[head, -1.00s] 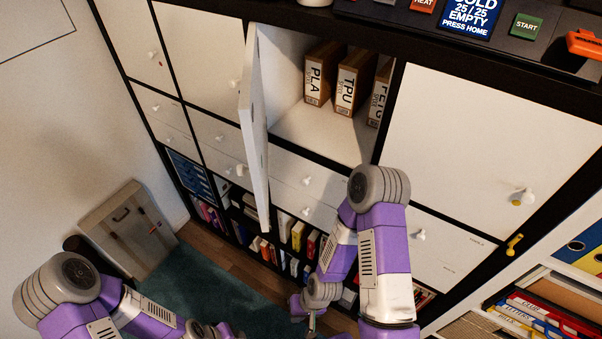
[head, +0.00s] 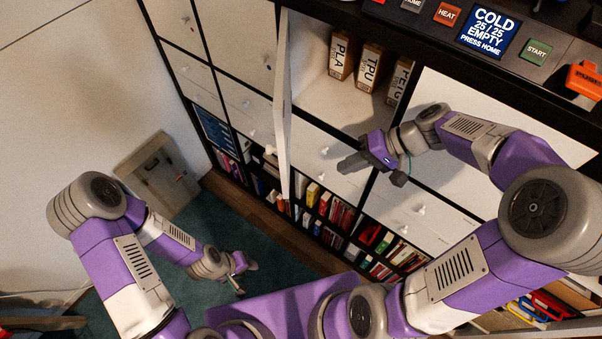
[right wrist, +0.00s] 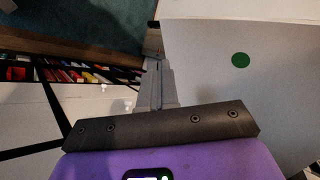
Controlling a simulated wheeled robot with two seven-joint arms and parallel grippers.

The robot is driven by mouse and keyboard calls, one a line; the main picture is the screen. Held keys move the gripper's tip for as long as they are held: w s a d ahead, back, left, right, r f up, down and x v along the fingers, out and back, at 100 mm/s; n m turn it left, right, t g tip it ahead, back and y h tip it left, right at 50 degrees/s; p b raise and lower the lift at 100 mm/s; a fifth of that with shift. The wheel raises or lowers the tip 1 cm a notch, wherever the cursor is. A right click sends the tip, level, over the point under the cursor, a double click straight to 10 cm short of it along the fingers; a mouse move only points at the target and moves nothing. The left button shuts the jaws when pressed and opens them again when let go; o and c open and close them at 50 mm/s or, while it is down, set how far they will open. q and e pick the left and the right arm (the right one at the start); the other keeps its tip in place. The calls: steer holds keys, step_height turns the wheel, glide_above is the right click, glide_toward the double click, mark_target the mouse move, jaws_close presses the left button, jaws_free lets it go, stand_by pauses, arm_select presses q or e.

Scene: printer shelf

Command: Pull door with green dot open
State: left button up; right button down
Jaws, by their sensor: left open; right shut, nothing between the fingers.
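A white cabinet door (head: 284,110) stands swung out from the shelf, seen nearly edge-on in the head view. In the right wrist view a green dot (right wrist: 240,60) shows on a white door panel (right wrist: 210,85). My right gripper (head: 342,166) is shut and empty, just right of the open door and below its compartment. In the right wrist view its fingers (right wrist: 154,62) point past the panel's left edge; I cannot tell whether they touch it. My left gripper (head: 246,279) is open and empty, low over the teal carpet.
The open compartment (head: 345,108) holds several filament boxes, including PLA (head: 343,56) and TPU (head: 369,67). Drawers and book shelves (head: 340,213) lie below. A control panel (head: 490,32) tops the shelf. A beige case (head: 158,175) leans by the left wall. Carpet (head: 300,255) is free below.

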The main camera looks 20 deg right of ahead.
arm_select(q)
steer(key=shift+r+p, duration=0.3)
steer(key=shift+r, duration=0.05)
arm_select(e)
steer(key=a+r+x, duration=0.2)
steer(key=x, duration=1)
steer(key=shift+w+a+f, duration=0.2)
steer(key=shift+w+f, duration=0.05)
steer(key=shift+w, duration=0.05)
